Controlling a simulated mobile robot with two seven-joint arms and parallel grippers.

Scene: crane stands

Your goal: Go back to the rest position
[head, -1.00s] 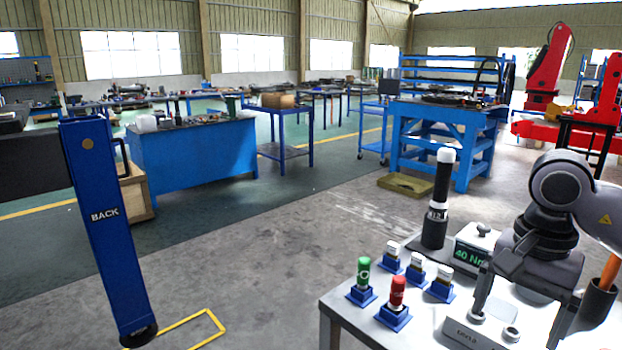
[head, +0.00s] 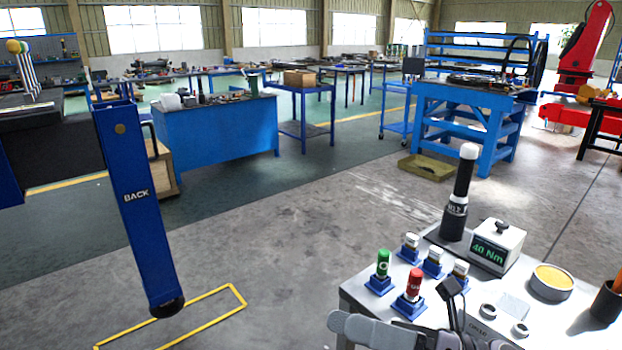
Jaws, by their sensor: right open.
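My right gripper (head: 430,325) is low in the head view, at the front edge of a grey-topped table (head: 355,290). Its jaws are open with nothing seen between them, and the lower picture edge cuts it off. It overlaps the area just in front of the red-capped piece (head: 414,284); I cannot tell whether they touch. My left gripper is not in view.
On the table stand a green-capped piece (head: 383,266), several white-capped pieces in blue holders, a black tool with a white top (head: 461,195), a "40 Nm" box (head: 496,247), a yellow-topped round tin (head: 551,282) and a black cup (head: 606,302).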

